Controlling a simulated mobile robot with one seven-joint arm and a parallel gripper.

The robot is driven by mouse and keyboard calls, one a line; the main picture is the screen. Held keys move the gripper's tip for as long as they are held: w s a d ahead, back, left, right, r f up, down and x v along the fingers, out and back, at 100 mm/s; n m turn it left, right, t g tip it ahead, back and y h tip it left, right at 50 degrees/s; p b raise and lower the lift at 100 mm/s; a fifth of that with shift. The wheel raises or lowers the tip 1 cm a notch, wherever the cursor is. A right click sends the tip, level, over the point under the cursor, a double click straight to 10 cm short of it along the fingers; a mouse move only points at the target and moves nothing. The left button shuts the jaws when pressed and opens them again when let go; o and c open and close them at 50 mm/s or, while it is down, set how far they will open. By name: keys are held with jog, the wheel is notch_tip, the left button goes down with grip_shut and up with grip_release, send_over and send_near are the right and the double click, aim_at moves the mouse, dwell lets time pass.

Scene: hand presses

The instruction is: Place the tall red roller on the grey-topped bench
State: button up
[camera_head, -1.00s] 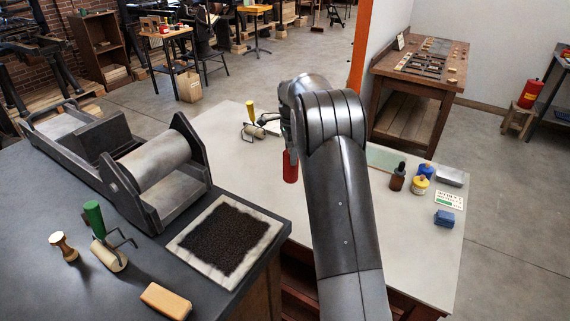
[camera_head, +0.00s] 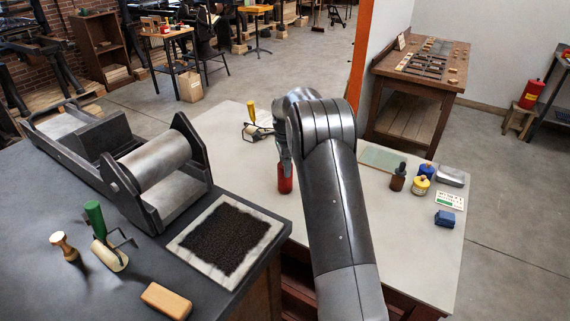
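A red cylinder, which I take as the tall red roller (camera_head: 285,184), hangs upright below my gripper (camera_head: 284,168) in the head view. The fingers cover its upper part and appear shut on it. Only its lower part shows. It is over the left part of the pale grey-topped bench (camera_head: 395,240). Its lower end is at or just above the bench top; I cannot tell whether it touches. My arm hides the middle of the bench.
A green-handled roller (camera_head: 95,218) and a press (camera_head: 155,170) are on the dark bench at left. A brown bottle (camera_head: 398,177), a yellow jar (camera_head: 420,186) and a blue block (camera_head: 444,218) are at right.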

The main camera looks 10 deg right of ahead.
jog(key=o, duration=0.4)
jog(key=shift+r, duration=0.15)
notch_tip(320, 180, up, 12)
jog(key=shift+f, duration=0.1)
jog(key=s+a+r+n+t, duration=0.1)
jog(key=s+r+n, duration=0.3)
jog(key=s+r, duration=0.5)
jog(key=s+a+r+n+t, duration=0.2)
jog(key=s+r+n, duration=0.3)
jog(key=s, duration=0.8)
jog(key=s+f+n+t, duration=0.1)
jog(key=s+f+n, duration=0.2)
jog(key=s, duration=0.8)
jog(key=s+a+f+n+t, duration=0.1)
jog(key=s+f+n, duration=0.2)
jog(key=s, duration=0.9)
jog(key=shift+a+f+n+t, duration=0.15)
jog(key=shift+a+n+t, duration=0.15)
jog(key=shift+n, duration=1.2)
